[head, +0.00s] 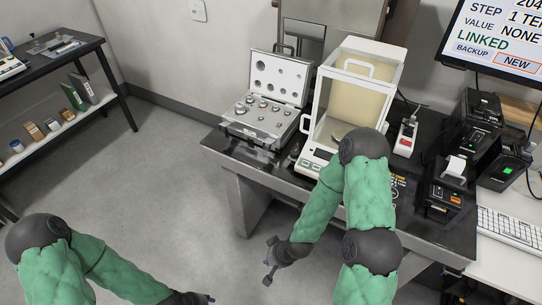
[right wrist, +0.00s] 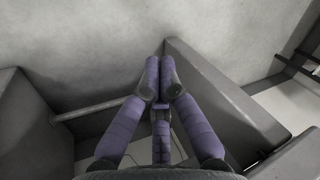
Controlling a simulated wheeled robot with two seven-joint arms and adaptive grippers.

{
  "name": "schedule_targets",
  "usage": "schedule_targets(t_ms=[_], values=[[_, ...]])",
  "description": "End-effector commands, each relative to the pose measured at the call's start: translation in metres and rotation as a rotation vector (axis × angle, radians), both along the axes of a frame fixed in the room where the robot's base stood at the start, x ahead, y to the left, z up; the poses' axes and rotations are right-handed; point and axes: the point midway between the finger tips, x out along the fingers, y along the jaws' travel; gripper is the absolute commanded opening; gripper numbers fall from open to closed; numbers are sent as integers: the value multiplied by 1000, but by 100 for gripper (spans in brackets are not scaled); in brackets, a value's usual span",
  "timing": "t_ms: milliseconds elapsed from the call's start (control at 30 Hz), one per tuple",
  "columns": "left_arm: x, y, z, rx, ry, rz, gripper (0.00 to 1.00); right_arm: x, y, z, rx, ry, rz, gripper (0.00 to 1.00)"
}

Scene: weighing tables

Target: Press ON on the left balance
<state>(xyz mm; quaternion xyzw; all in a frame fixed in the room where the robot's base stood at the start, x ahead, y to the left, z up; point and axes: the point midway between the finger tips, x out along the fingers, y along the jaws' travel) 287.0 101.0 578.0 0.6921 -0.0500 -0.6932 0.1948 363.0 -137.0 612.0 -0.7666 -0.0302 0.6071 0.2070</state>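A balance (head: 309,166) with a glass draft shield and a pale back stands on the dark table in the middle of the head view. Its front panel has green-marked keys at the lower left; my right arm hides part of its front. My right gripper (head: 268,262) hangs over the floor in front of the table, apart from the balance. In the right wrist view its fingers (right wrist: 161,72) are drawn together with nothing between them. My left gripper (head: 200,299) shows only slightly at the bottom edge. Another balance (head: 8,64) is partly visible on the far-left table.
An open weight case (head: 265,125) stands left of the middle balance. Printers (head: 447,190), a monitor (head: 505,40) and a keyboard (head: 510,228) are on the right. The table's front edge (head: 255,172) lies between my right gripper and the balance. The floor at left is clear.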

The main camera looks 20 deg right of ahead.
Motion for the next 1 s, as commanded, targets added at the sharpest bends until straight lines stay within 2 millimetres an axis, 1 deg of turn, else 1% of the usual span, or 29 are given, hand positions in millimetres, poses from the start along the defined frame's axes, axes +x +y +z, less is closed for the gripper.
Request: schedule_targets(t_ms=[33,167,200,267,300,467,500,567,700,800,900,1000], values=[[0,0,18,0,0,-2,40,13,-10,26,-8,-40,-19,0],[0,-1,40,0,0,-2,40,42,-32,69,-24,-136,-55,0],[0,-1,46,0,0,-2,40,51,-38,82,-30,-166,-64,0],[0,0,56,0,0,-2,40,62,-48,101,-38,-207,-80,0],[0,0,62,0,0,-2,40,70,-56,115,-45,-237,-90,0],[0,0,88,0,0,-2,40,96,-84,171,-71,-346,-129,0],[0,0,95,0,0,-2,40,102,-91,186,-80,-375,-137,0],[0,0,104,0,0,-2,40,110,-101,207,-90,-416,-150,0],[0,0,126,0,0,-2,40,127,-126,258,-119,-509,-178,0],[0,0,141,0,1,-1,40,136,-142,293,-140,-569,-195,0],[0,0,152,0,1,-1,40,142,-156,322,-159,-622,-209,0],[0,0,160,0,1,-1,40,146,-165,343,-172,-660,-217,0]])
